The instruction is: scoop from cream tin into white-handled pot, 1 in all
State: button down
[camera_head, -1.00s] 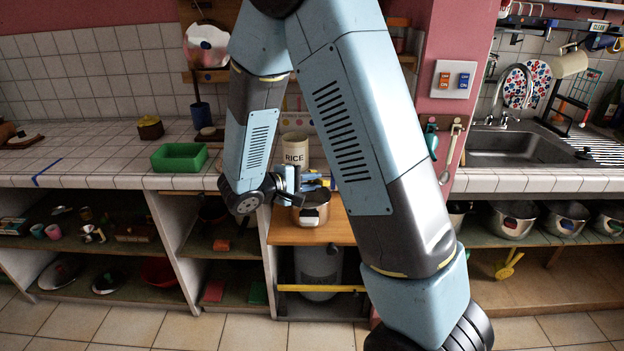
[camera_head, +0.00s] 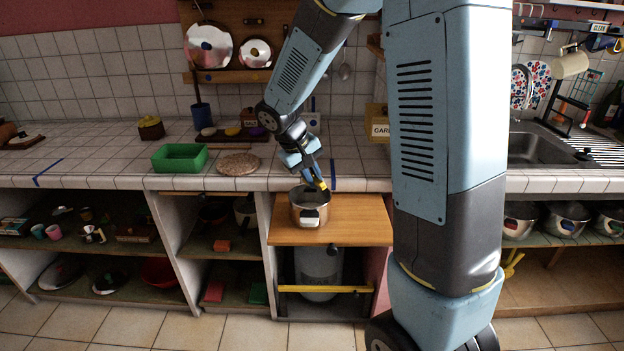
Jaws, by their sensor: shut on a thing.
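The white-handled pot (camera_head: 309,216) is a steel pot standing upright on the pull-out wooden board, its white handle facing me. My gripper (camera_head: 317,182) is above the pot's right rim, pointing down. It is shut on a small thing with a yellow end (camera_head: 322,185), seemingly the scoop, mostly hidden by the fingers. I cannot tell whether it touches the pot, and its load is not visible. The cream tin marked RICE does not show clearly now; my arm covers part of the counter there. A cream box marked GARL (camera_head: 380,129) stands partly behind my arm.
The wooden board (camera_head: 360,218) is clear right of the pot. Lids (camera_head: 208,46) hang on the back wall. A grey cylinder (camera_head: 318,268) stands below the board.

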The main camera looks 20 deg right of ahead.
jog(key=shift+r+m+g+y, duration=0.2)
jog(key=shift+m+y, duration=0.25)
jog(key=shift+y, duration=0.65)
jog(key=shift+r+m+g+y, duration=0.15)
jog(key=shift+m+y, duration=0.3)
jog(key=shift+y, duration=0.65)
